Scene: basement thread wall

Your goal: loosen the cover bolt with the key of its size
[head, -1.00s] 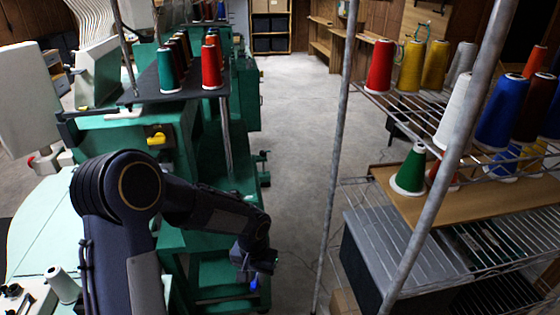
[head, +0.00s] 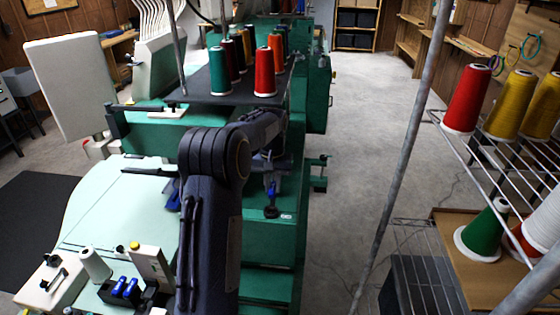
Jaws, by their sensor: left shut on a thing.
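My left gripper (head: 268,166) is out in front of the green machine's side, partly hidden by my own forearm. It is shut on a small blue-handled key (head: 271,187) that points down. Just below the key is a dark round piece (head: 271,211) against the green face, possibly the cover bolt; I cannot tell whether the key touches it. Two more blue-handled keys (head: 124,288) stand in a dark holder (head: 150,298) on the pale table at lower left. My right gripper is not in view.
The green machine (head: 268,240) carries a dark shelf of thread cones (head: 265,72). A pale table (head: 120,215) is at left, with a white cone (head: 95,265). A wire rack with cones (head: 467,98) stands at right. The grey aisle floor (head: 350,150) between is clear.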

